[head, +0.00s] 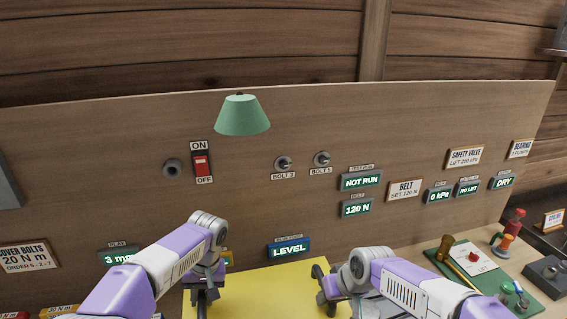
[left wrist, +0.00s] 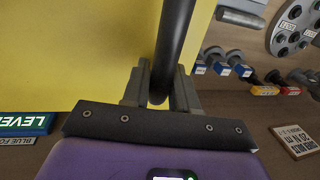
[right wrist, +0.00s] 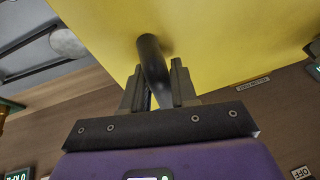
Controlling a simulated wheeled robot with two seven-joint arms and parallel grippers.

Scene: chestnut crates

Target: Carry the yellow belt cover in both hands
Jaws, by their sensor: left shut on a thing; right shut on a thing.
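The yellow belt cover (head: 262,292) is a flat yellow panel at the bottom middle of the head view, between my two arms. My left gripper (head: 203,292) is at its left side, and my right gripper (head: 328,290) is at its right side. In the left wrist view the left jaws (left wrist: 161,88) are shut on a dark bar handle (left wrist: 174,40) of the yellow cover (left wrist: 85,50). In the right wrist view the right jaws (right wrist: 159,88) are shut on another dark handle (right wrist: 151,55) of the cover (right wrist: 220,40). The cover's lower part is out of the head view.
A wooden panel behind carries a red switch (head: 201,166), a green lamp shade (head: 242,115) and several signs. The blue LEVEL display (head: 289,247) is just beyond the cover. A green tray (head: 452,278) with a mallet (head: 458,262) stands at the right, near a red-topped item (head: 515,220).

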